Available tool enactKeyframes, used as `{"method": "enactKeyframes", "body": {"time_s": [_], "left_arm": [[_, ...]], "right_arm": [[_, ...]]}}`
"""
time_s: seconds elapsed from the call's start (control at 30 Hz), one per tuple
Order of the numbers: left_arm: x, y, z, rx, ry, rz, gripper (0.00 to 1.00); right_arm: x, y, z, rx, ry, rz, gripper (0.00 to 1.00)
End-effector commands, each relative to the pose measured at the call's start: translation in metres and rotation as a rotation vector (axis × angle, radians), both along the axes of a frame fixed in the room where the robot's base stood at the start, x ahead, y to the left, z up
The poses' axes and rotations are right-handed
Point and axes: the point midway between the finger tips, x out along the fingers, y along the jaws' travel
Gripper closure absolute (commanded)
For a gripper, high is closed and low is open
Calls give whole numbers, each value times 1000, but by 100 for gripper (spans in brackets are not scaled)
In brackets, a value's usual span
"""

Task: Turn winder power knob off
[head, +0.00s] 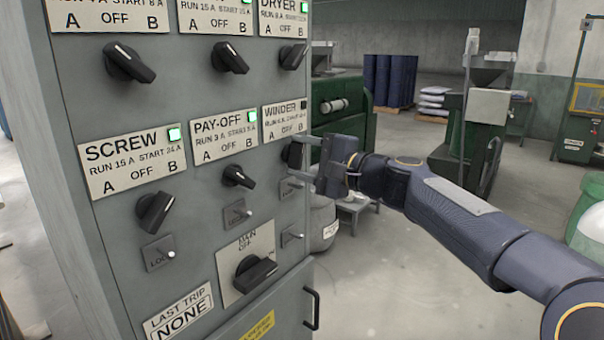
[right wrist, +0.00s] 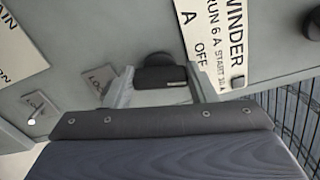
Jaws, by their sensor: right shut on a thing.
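The WINDER plate (head: 284,120) is at the right edge of the grey cabinet front, with a small lamp (head: 304,105) that looks dark. It also shows tilted in the right wrist view (right wrist: 215,35), where its lamp is dark too. The black winder knob (head: 291,155) sits below the plate, partly covered by my right gripper (head: 308,163). In the right wrist view the knob (right wrist: 160,77) lies between the two grey fingers, which are shut on it. Which mark the knob points at is hard to tell. My left gripper is out of view.
The PAY-OFF and SCREW lamps are green. A black door handle (head: 312,308) sticks out low on the cabinet. Open floor lies right of it.

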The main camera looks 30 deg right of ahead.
Motion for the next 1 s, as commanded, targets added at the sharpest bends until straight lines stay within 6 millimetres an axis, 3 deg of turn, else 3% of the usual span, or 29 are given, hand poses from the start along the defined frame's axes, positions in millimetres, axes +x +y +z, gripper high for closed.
{"method": "enactKeyframes", "body": {"time_s": [0.03, 0.33, 0.97, 1.0], "left_arm": [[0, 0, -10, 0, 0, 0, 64], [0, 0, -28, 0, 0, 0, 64], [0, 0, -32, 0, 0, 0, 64], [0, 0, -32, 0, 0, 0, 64]], "right_arm": [[0, 1, -5, -31, -13, 2, 72], [0, 1, -4, -174, -70, 2, 72], [0, 0, -2, -223, -88, 2, 72], [0, 0, -2, -223, -88, 2, 46]]}}
